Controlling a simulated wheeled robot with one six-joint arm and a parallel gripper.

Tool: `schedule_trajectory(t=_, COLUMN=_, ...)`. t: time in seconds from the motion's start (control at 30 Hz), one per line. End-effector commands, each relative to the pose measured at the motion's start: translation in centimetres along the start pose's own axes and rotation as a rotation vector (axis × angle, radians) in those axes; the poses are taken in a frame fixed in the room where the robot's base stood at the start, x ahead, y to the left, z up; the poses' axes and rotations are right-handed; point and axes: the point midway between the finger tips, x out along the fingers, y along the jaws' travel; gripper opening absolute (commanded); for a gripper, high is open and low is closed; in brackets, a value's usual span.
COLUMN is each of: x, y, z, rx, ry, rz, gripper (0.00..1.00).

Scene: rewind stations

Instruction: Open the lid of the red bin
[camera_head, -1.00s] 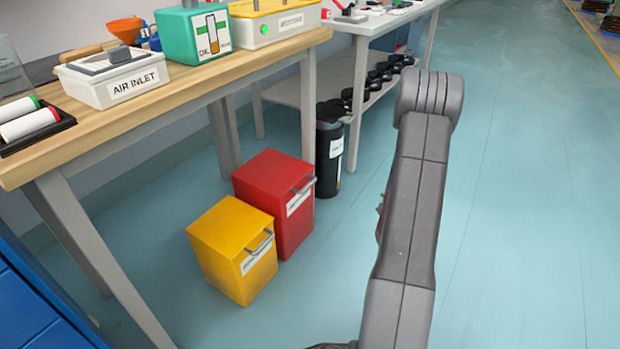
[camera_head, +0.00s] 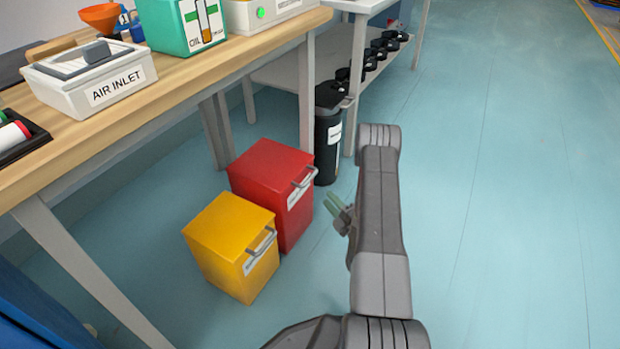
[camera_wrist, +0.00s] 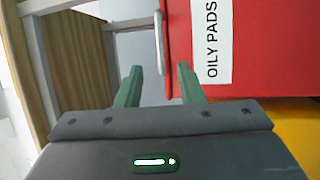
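The red bin (camera_head: 272,190) stands on the floor beside the workbench, its lid shut and a grey bar handle (camera_head: 304,178) on its front. In the wrist view the red bin (camera_wrist: 270,50) fills the upper right, turned on its side, with an "OILY PADS" label (camera_wrist: 211,40) and the upright-looking handle (camera_wrist: 160,42). My gripper (camera_head: 338,213) is right of the bin in the head view, apart from it. In the wrist view the two green fingers of my gripper (camera_wrist: 162,88) are spread with nothing between them; the handle lies beyond the gap.
A yellow bin (camera_head: 230,245) stands against the red bin at the front left. A black canister (camera_head: 328,140) stands behind the red bin. The wooden workbench (camera_head: 150,100) and its legs are on the left. Floor (camera_head: 500,200) to the right is clear.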

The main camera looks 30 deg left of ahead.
Motion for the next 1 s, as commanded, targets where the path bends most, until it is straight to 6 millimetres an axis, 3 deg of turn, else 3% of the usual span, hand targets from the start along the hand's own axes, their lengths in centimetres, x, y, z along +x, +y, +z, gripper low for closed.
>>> schedule_trajectory(t=0.3, x=6.9, y=-0.2, z=-0.1, rx=-0.001, ry=0.004, rz=0.002, gripper=0.34)
schedule_trajectory(t=0.5, x=10.2, y=-0.2, z=-0.1, rx=-0.001, ry=0.002, rz=0.001, gripper=0.34)
schedule_trajectory(t=0.7, x=11.7, y=-0.1, z=0.0, rx=0.000, ry=0.000, rz=-0.001, gripper=0.34)
schedule_trajectory(t=1.0, x=11.9, y=0.0, z=0.0, rx=0.001, ry=-0.001, rz=-0.002, gripper=0.34)
